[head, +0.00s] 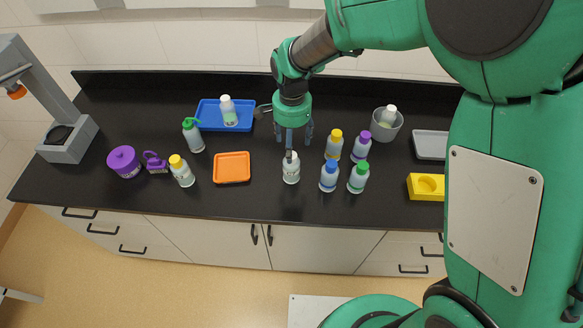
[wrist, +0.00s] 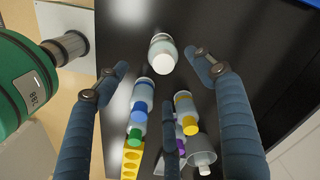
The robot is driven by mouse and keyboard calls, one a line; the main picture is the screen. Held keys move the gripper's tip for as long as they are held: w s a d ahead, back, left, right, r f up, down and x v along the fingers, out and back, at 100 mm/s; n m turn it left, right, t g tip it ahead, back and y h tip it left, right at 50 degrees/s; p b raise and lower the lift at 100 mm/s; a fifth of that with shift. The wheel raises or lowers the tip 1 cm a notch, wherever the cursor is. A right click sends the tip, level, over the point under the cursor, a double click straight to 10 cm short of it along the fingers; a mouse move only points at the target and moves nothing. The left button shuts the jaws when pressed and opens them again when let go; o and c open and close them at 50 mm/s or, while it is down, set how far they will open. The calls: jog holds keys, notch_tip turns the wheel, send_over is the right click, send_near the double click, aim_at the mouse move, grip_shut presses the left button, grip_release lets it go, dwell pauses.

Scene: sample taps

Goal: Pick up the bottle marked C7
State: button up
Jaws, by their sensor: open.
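A pale bottle (head: 291,172) stands on the black bench just below my gripper (head: 294,142), with a finger overlapping its top in the head view. It shows in the wrist view (wrist: 162,54) with a white cap, ahead of my spread, empty fingers. Its label is too small to read. To its right stand bottles with a blue cap (head: 328,177), a green cap (head: 358,178), a yellow cap (head: 334,145) and a purple cap (head: 361,147). I cannot read a C7 mark on any bottle.
An orange tray (head: 232,168) lies left of the pale bottle. A blue tray (head: 208,115) holds a white-capped bottle. A grey bowl (head: 399,124) holds another. A yellow block (head: 425,187) and a grey tray (head: 430,145) are at right. More bottles and purple containers stand at left.

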aim_at(291, 167)
jog(key=shift+f, duration=0.15)
jog(key=shift+f+b, duration=0.45)
jog(key=shift+f, duration=3.75)
jog(key=shift+w+a+f+b, duration=0.1)
jog(key=shift+w+f+b, duration=0.1)
jog(key=shift+f, duration=1.1)
jog(key=shift+w+f+b, duration=0.1)
jog(key=shift+f+b, duration=0.1)
jog(key=shift+f, duration=1.1)
jog(key=shift+c, duration=0.5)
jog(key=c, duration=1.4)
jog(key=shift+o, duration=0.2)
jog(key=shift+r, duration=0.1)
